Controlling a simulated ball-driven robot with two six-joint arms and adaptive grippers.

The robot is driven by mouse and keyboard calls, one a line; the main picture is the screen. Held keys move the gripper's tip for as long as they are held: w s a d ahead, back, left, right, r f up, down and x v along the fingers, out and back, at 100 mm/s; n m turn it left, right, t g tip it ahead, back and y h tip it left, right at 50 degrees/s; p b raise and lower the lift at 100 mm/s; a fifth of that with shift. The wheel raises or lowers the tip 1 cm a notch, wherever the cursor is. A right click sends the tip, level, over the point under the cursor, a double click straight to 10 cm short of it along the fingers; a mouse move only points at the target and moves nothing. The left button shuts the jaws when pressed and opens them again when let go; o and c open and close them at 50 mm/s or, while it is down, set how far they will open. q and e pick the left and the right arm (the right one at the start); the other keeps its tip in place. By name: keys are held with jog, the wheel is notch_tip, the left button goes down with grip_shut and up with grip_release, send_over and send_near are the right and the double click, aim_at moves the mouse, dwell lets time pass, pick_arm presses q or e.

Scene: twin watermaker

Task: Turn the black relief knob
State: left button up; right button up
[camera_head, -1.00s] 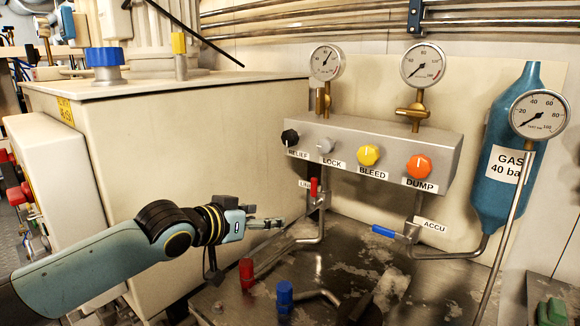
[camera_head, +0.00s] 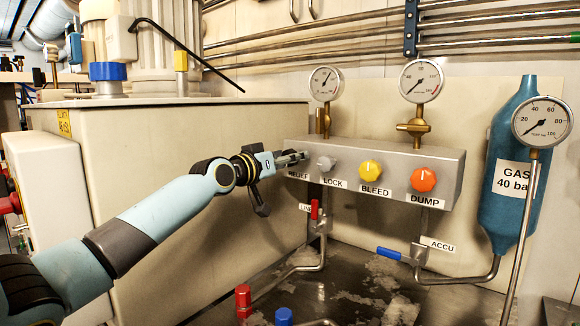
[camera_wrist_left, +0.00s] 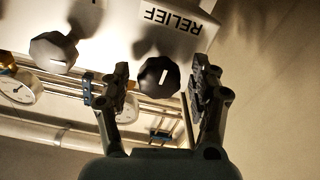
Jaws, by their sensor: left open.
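The black relief knob (camera_wrist_left: 158,77) shows in the left wrist view between the two fingers of my left gripper (camera_wrist_left: 155,88). A small gap shows on each side of it. The RELIEF label (camera_wrist_left: 172,17) shows upside down above it. In the head view my left gripper (camera_head: 298,157) is at the left end of the grey valve block (camera_head: 400,160) and hides the black knob. The fingers are open. The grey lock knob (camera_head: 326,163) is just right of the gripper; it also shows in the left wrist view (camera_wrist_left: 54,51). My right gripper is not in view.
The yellow bleed knob (camera_head: 370,170) and orange dump knob (camera_head: 423,179) are farther right on the block. Gauges (camera_head: 324,84) rise above it. A red-handled valve (camera_head: 314,210) hangs below. A large beige tank (camera_head: 190,180) stands left of the block.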

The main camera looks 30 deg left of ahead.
pick_arm(q)
jog(key=shift+w, duration=0.4)
jog(key=c, duration=1.2)
jog(key=shift+n, duration=0.3)
jog(key=n+p, duration=0.2)
jog(key=n, duration=0.2)
jog(key=shift+r+n, duration=0.15)
jog(key=shift+n, duration=0.15)
jog(key=n+p, duration=0.1)
jog(key=n, duration=0.2)
jog(key=shift+p, duration=0.3)
jog(key=shift+n+p, duration=0.4)
jog(key=shift+n, duration=1.3)
